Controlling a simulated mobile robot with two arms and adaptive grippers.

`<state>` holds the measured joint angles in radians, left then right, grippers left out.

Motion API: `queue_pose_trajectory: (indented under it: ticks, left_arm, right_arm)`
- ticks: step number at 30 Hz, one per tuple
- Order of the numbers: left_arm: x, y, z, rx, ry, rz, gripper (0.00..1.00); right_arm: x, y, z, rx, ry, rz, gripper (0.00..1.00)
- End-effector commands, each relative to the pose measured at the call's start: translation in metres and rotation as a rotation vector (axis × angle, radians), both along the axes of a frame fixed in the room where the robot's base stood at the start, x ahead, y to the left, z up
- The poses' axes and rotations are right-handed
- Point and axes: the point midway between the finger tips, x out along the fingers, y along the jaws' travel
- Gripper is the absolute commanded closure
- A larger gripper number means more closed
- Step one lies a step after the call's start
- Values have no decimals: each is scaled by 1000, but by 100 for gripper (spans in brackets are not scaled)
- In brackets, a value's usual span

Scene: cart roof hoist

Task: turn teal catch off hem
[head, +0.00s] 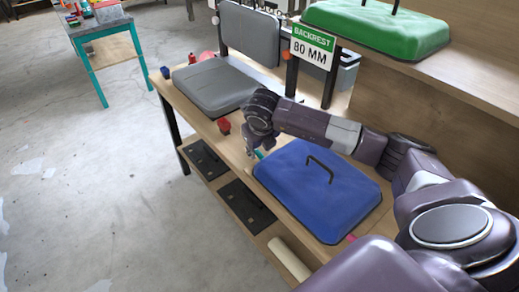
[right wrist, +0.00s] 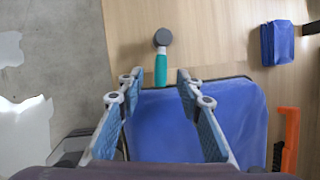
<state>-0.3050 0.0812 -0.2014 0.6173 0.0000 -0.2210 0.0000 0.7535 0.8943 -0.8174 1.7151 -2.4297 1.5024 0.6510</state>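The teal catch (right wrist: 161,68) has a teal handle and a round grey end. In the right wrist view it lies over the edge of the blue cover (right wrist: 175,122), grey end out over the wood. In the head view only a bit of teal (head: 259,154) shows by the left corner of the blue cover (head: 315,195), which has a black handle. My right gripper (right wrist: 157,88) is open, its fingers on either side of the line of the catch, nothing between them. In the head view it is mostly hidden behind its wrist. My left gripper is not in view.
A blue block (right wrist: 277,44) and an orange piece (right wrist: 291,140) lie to the right in the wrist view. A grey seat cushion (head: 213,86) and red knob (head: 224,125) are further along the bench. A green cover (head: 377,27) sits on the shelf above.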

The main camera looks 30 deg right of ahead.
Motion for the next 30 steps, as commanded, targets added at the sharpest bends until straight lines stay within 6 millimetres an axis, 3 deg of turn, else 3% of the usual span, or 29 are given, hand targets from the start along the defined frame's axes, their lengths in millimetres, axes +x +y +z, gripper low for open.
queue_pose_trajectory:
  ticks: [6, 17, 26, 30]
  left_arm:
    - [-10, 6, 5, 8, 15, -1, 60]
    - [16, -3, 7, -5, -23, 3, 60]
    - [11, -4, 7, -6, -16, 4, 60]
    - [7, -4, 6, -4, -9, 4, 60]
  right_arm:
    - [9, -6, -25, 1, 3, -1, 67]
    - [12, -7, -31, 0, 0, 1, 67]
    - [12, -7, -31, 0, 0, 0, 99]
    - [12, -7, -31, 0, 0, 0, 100]
